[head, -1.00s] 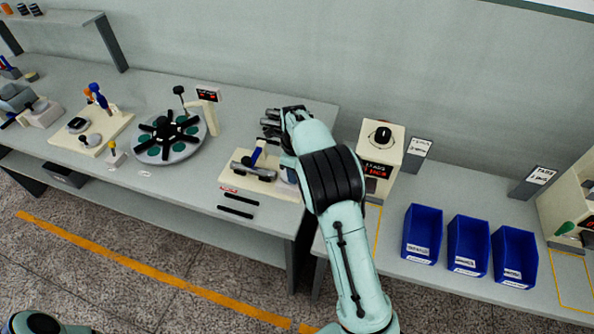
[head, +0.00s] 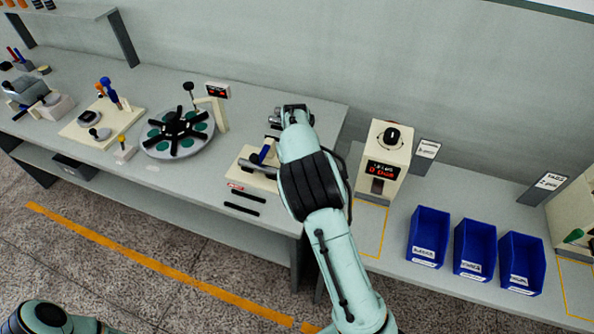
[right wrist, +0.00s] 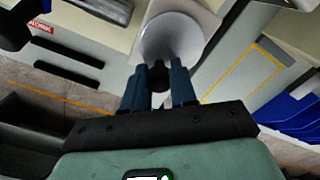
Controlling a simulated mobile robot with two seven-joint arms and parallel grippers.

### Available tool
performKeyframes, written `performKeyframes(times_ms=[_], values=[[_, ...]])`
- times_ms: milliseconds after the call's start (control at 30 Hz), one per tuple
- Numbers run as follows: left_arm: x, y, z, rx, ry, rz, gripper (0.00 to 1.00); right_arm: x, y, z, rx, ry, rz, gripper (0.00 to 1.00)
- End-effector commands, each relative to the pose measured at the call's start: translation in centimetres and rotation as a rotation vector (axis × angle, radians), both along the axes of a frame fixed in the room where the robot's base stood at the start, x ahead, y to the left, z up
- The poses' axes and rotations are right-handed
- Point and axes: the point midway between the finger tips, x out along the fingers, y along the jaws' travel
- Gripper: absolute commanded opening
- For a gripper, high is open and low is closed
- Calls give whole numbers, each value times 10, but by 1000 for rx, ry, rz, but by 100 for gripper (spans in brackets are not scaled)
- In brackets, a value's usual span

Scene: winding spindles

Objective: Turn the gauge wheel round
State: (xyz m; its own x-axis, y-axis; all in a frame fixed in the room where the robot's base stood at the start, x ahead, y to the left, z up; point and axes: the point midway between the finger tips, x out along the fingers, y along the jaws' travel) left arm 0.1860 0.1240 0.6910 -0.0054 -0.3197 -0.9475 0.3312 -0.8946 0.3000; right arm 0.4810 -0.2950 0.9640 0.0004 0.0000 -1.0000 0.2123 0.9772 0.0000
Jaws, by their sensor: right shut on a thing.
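The gauge wheel appears to be the pale grey disc (right wrist: 170,38) on a cream base in the right wrist view. My right gripper (right wrist: 159,88) is over the near side of this disc. Its two blue-grey fingers are shut on a small black knob (right wrist: 158,72) at the disc's near edge. In the head view my right arm covers the disc and the fingertips. The cream base (head: 243,176) with a blue handle shows to the left of the arm. Only part of my left arm shows at the lower left, without its gripper.
A turntable (head: 148,148) with black spokes stands to the left on the same bench. Two black bars (head: 242,203) lie in front of the cream base. A cream box with a dial and red display (head: 382,170) stands right, beside blue bins (head: 428,238).

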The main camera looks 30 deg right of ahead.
Motion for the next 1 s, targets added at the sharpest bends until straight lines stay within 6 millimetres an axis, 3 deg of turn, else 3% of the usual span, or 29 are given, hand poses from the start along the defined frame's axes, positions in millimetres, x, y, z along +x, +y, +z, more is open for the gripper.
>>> performKeyframes(times_ms=[700,733,800,1000], values=[[0,0,0,0,0,0,43,1,2,-1,1,3,-72,0],[0,0,0,0,0,0,43,1,2,-1,1,3,-72,36],[0,0,0,0,0,0,43,1,2,-1,1,3,-71,52],[0,0,0,0,0,0,43,1,1,0,0,1,-71,52]])
